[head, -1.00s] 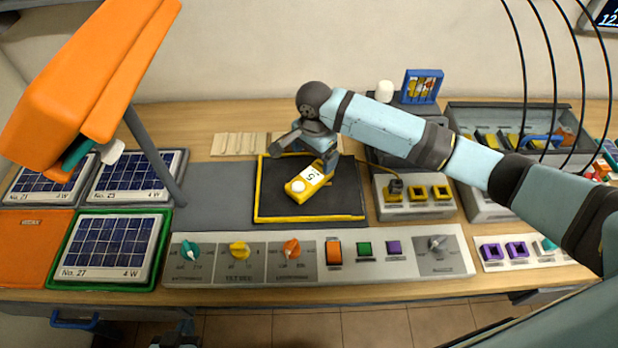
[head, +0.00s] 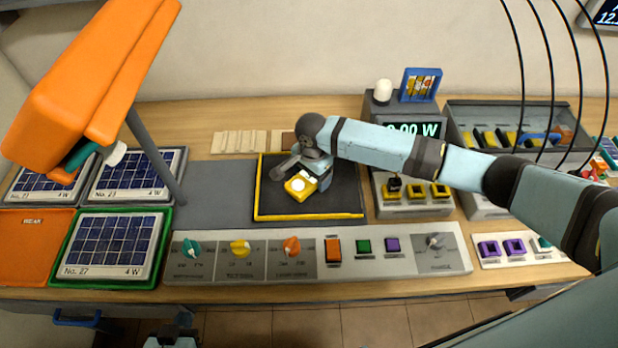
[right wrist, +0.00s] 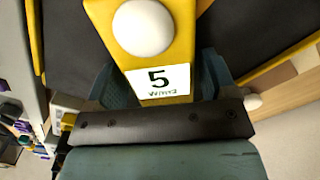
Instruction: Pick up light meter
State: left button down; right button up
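The light meter (head: 298,187) is yellow with a white dome. It lies on a black mat with a yellow border (head: 340,213). In the right wrist view the light meter (right wrist: 158,60) shows a label reading "5 W/m2". My right gripper (head: 306,173) is down over the meter's far end, with one finger on either side of it. The fingers look spread, and contact is hard to judge. The label end is hidden by the gripper in the head view. My left gripper (head: 170,342) is only partly visible at the bottom edge, and its fingers are unclear.
A control panel with knobs and switches (head: 320,272) runs along the front edge. Solar panels (head: 112,243) stand at left under an orange lamp (head: 85,85). A display box (head: 412,128) and a socket block (head: 415,208) are right of the mat.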

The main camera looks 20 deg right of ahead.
jog(key=c, duration=0.7)
jog(key=shift+c, duration=0.4)
jog(key=shift+r, duration=0.15)
